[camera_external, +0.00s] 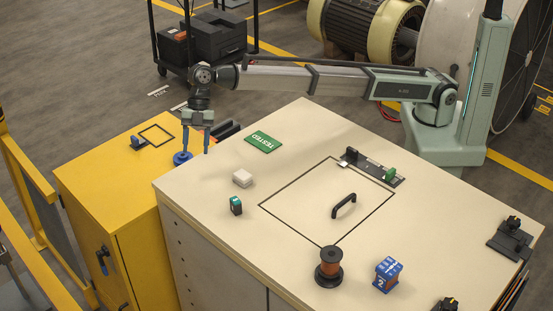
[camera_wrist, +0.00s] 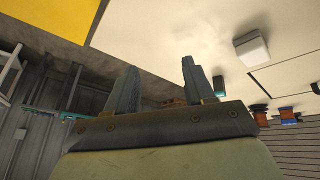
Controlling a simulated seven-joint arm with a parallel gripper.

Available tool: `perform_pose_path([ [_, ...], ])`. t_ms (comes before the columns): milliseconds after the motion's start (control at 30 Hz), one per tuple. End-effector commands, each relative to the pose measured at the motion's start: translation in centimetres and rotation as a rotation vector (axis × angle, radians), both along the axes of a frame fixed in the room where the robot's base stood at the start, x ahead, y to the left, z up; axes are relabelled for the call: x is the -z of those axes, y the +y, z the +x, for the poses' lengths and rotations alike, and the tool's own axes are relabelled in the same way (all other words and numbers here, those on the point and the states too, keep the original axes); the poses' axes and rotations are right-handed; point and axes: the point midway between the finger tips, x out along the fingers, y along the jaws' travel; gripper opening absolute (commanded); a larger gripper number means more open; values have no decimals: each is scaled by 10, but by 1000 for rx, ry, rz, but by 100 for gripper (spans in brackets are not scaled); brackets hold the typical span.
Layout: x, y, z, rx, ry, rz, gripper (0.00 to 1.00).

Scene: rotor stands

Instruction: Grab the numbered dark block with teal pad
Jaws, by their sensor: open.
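A small dark block with a teal top (camera_external: 236,205) stands on the beige worktop near its left edge; I cannot read a number on it. In the wrist view a small teal and dark shape (camera_wrist: 219,86), apparently this block, shows to the right of the fingers. My gripper (camera_external: 196,152) is open and points down near the worktop's back left edge, beyond the block and to its left in the external view. Its two fingers also show in the wrist view (camera_wrist: 158,68), with nothing held between them.
A white block (camera_external: 242,178) stands just behind the dark block. A green TESTED plate (camera_external: 263,142), a black handle (camera_external: 344,206), a copper spool (camera_external: 329,267) and a blue block marked 2 (camera_external: 387,274) are on the worktop (camera_external: 290,125). A yellow cabinet (camera_external: 90,190) adjoins at left.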

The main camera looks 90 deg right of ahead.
Motion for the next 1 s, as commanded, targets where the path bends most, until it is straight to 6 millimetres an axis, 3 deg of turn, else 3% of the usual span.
perform_pose_path([
  [33,-7,25,-9,-51,-2,-45,53],
  [200,-25,86,-49,-205,-5,-206,53],
  [400,-50,144,-95,-349,-9,-371,53],
  [500,-60,162,-112,-395,-11,-429,53],
  [767,-67,180,-132,-441,-11,-490,53],
  [1000,-43,178,-132,-440,-9,-490,53],
])
